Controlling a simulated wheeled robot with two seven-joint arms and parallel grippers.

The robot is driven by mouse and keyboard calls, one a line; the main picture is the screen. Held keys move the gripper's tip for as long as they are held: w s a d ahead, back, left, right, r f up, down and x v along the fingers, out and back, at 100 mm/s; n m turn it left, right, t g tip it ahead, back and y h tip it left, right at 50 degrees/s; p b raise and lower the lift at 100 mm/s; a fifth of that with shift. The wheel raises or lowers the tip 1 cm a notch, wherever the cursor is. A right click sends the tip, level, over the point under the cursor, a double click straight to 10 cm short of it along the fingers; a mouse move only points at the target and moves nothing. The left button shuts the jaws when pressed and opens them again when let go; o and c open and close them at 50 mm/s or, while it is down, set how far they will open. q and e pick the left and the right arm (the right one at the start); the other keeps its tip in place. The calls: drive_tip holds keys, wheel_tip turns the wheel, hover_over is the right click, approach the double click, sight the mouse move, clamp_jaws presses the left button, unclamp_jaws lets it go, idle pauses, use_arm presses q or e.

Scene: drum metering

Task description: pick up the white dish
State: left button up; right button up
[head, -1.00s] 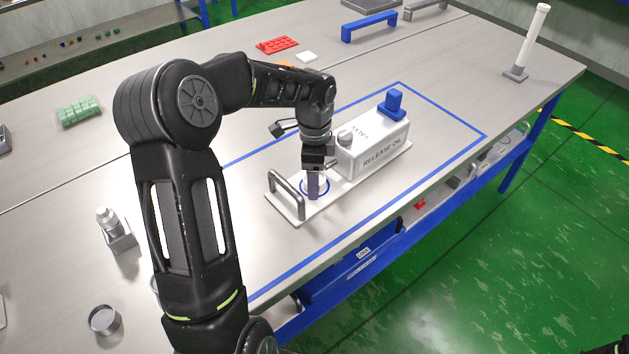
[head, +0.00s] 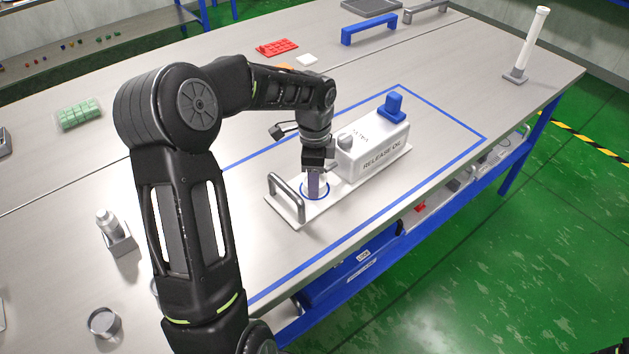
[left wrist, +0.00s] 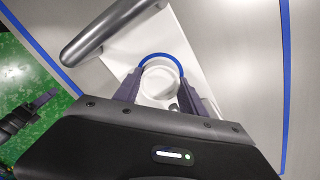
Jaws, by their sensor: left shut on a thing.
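The white dish (left wrist: 160,80) is a small round cup inside a blue ring on a white plate (left wrist: 195,45). The dish also shows in the head view (head: 324,184), partly behind my fingers. My left gripper (left wrist: 157,95) is shut on the dish, one finger on each side of it. In the head view the left gripper (head: 314,184) points straight down at the ring. I cannot tell whether the dish touches the plate. A dark part, probably my right gripper (left wrist: 42,100), shows at the left of the left wrist view; its jaws are unclear.
A white release oil box (head: 372,150) with a grey knob and blue top stands on the plate just behind my gripper. A metal handle (head: 287,197) rises at the plate's near end.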

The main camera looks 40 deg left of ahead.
use_arm(q)
wheel_tip(320, 180, up, 10)
drive_tip(key=shift+b, duration=0.3)
idle(0.6)
